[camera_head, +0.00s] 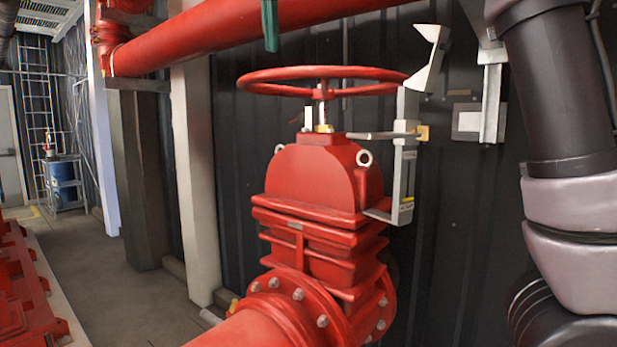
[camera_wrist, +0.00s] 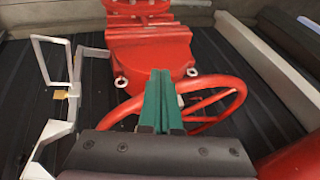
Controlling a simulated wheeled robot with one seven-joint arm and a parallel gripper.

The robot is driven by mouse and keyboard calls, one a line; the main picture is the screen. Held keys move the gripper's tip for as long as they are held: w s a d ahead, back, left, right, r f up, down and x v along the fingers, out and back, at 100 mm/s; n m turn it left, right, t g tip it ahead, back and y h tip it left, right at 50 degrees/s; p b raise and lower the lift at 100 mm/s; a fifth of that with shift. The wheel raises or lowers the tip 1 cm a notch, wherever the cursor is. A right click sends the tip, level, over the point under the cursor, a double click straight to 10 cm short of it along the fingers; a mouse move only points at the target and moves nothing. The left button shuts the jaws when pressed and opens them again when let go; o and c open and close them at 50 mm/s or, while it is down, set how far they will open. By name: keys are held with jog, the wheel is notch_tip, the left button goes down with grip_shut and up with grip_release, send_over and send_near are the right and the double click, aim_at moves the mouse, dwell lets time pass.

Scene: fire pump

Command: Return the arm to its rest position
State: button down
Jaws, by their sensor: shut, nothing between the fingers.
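My gripper shows in the wrist view (camera_wrist: 160,75) with its two green fingers pressed together and nothing between them. In the head view, the green fingertips (camera_head: 271,45) hang down from the top edge, above the rim of the red handwheel (camera_head: 322,74) with a gap between. The handwheel sits on top of a red gate valve (camera_head: 318,180) and also shows in the wrist view (camera_wrist: 226,84), partly hidden behind my fingers. My arm (camera_head: 565,90) rises along the right side of the head view; its upper part is out of frame.
A red pipe (camera_head: 230,35) runs across behind the fingers. A grey metal bracket (camera_head: 405,150) stands just right of the valve, near the dark wall. A pale column (camera_head: 195,180) is to the left. Open floor (camera_head: 125,290) lies at lower left.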

jog(key=d+f+n, duration=0.1)
jog(key=d+f, duration=0.2)
jog(key=d, duration=0.4)
jog(key=d+f+n+y, duration=0.1)
jog(key=d+f, duration=0.1)
jog(key=d, duration=0.4)
jog(key=d+f+n, duration=0.1)
jog(key=d+f, duration=0.2)
jog(key=d, duration=0.4)
jog(key=shift+n+y, duration=0.4)
jog(key=shift+y, duration=0.3)
jog(key=s+d+f, duration=0.4)
jog(key=d+f, duration=0.1)
jog(key=s+d+f, duration=0.2)
jog(key=d, duration=0.1)
jog(key=shift+s+f, duration=0.3)
jog(key=shift+f, duration=0.1)
jog(key=s+d+f, duration=0.2)
jog(key=s+f, duration=0.1)
jog(key=f, duration=0.2)
jog(key=s+d+f+t, duration=0.1)
jog(key=s+d+f, duration=0.1)
jog(key=f, duration=0.3)
jog(key=shift+s+d+t, duration=0.25)
jog(key=shift+s+t, duration=0.05)
jog(key=shift+s, duration=0.45)
